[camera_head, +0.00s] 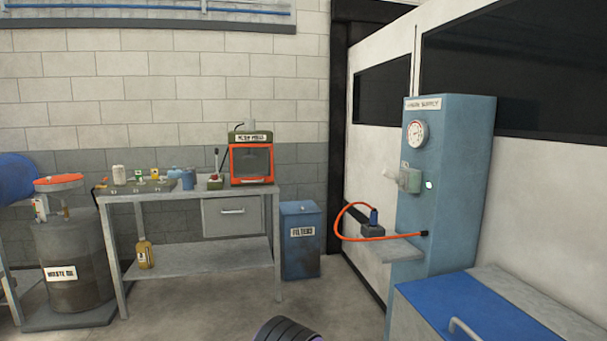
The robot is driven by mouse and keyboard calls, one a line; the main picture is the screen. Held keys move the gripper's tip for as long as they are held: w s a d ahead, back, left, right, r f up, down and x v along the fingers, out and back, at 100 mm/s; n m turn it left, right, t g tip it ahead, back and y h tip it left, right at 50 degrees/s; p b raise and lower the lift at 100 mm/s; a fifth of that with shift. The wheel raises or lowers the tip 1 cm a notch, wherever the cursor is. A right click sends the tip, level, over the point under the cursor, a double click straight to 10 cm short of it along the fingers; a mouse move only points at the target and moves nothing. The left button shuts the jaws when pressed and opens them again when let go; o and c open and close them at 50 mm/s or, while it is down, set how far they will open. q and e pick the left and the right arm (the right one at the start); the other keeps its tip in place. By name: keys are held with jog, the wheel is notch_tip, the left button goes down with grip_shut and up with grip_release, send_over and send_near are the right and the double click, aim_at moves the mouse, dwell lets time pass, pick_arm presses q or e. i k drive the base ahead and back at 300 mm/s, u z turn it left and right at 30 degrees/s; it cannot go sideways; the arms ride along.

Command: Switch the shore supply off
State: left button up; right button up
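The shore supply (457,190) is a tall blue cabinet on the right, with a label near its top. A round dial (417,133) sits below the label. A small grey-green switch box (410,180) is fixed lower on its front, with a pale handle (390,174) sticking out to the left. An orange cable (405,236) joins the cabinet to a dark plug unit (372,230) on a small shelf. Neither gripper shows.
A blue-topped chest (440,292) stands in front of the cabinet at lower right. A blue filters bin (301,240) and a workbench (200,258) with a red-fronted machine (252,160) stand along the back wall. The floor (345,300) between is clear.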

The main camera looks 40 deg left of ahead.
aim_at(388, 175)
jog(key=u, duration=1.15)
jog(key=k, duration=0.65)
jog(key=u, duration=0.8)
jog(key=i, duration=1.45)
jog(key=z, duration=0.35)
jog(key=i, duration=1)
jog(key=z, duration=1.55)
jog(key=i, duration=0.75)
jog(key=z, duration=0.75)
